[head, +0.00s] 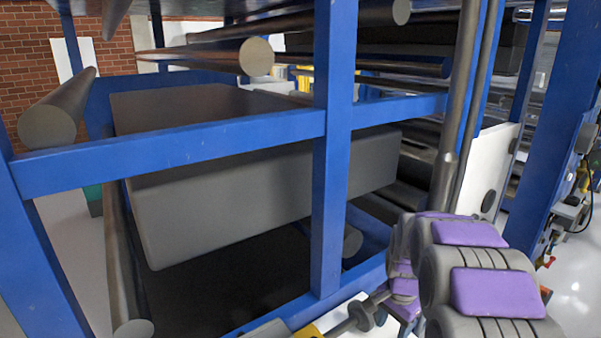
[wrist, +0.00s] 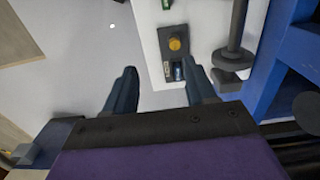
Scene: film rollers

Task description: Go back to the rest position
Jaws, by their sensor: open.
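My gripper (wrist: 160,87) is open and empty in the wrist view, with its two dark fingers spread apart. Past the fingertips is a white panel (wrist: 150,40) that carries a grey box with a yellow knob (wrist: 175,44). The knob appears between the fingers, nearer the right one, and I see no contact. In the head view my purple-padded arm is at the lower right, in front of the blue frame. My fingers cannot be made out there.
A blue rack (head: 333,150) with metal rollers (head: 257,57) and a large grey block (head: 230,190) fills the head view. A dark shaft with a disc (wrist: 236,57) stands right of the knob. Pale open floor (wrist: 70,80) shows at the left.

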